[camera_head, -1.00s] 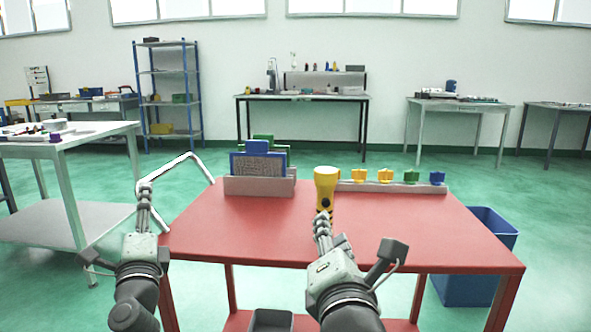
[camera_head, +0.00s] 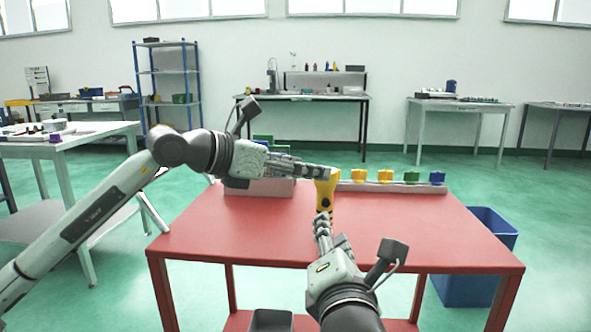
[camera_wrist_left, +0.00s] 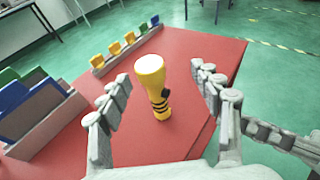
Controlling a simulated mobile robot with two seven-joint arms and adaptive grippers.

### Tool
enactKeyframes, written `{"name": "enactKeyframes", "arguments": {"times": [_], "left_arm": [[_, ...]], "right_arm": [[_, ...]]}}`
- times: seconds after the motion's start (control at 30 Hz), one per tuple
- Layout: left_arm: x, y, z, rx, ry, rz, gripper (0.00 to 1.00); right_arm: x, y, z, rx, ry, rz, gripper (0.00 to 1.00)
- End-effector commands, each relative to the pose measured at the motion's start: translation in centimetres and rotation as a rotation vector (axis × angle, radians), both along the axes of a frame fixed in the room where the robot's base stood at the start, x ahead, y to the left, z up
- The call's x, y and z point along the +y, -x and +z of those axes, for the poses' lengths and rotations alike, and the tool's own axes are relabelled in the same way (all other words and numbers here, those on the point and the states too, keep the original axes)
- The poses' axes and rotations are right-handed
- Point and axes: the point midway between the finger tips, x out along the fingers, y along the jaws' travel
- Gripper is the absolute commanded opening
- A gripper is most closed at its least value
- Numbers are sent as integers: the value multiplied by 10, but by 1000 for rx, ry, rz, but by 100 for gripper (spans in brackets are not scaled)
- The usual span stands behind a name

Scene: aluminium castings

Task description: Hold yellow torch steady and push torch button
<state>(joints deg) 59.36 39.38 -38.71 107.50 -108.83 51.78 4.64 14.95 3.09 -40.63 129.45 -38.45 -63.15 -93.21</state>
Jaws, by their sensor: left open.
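The yellow torch (camera_head: 326,190) stands upright on the red table (camera_head: 420,230), with a wide pale head on top and dark marks lower down. It also shows in the left wrist view (camera_wrist_left: 152,82), with a dark patch on its side. My left gripper (camera_head: 314,172) reaches in from the left at the height of the torch's head. In the left wrist view its open fingers (camera_wrist_left: 160,90) lie on either side of the torch, with gaps between. My right gripper (camera_head: 322,220) is just in front of the torch, hiding its lower part; its finger opening is unclear.
A grey rack (camera_head: 258,188) with upright panels stands behind my left gripper. A rail (camera_head: 395,187) with yellow, green and blue pieces runs along the table's back right. A blue bin (camera_head: 470,285) stands on the floor at right. The table's right side is clear.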

Motion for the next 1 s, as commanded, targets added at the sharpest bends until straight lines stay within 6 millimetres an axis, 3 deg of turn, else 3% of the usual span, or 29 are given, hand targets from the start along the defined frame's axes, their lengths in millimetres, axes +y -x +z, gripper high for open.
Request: {"name": "enactKeyframes", "arguments": {"times": [0.17,0.63,1.0], "left_arm": [[11,-8,-7,25,-93,46,64],[-31,-48,-32,29,-97,46,64],[-39,-56,-37,28,-98,48,64]], "right_arm": [[0,0,0,0,0,0,34],[0,0,0,0,0,0,34],[0,0,0,0,0,0,34]]}}
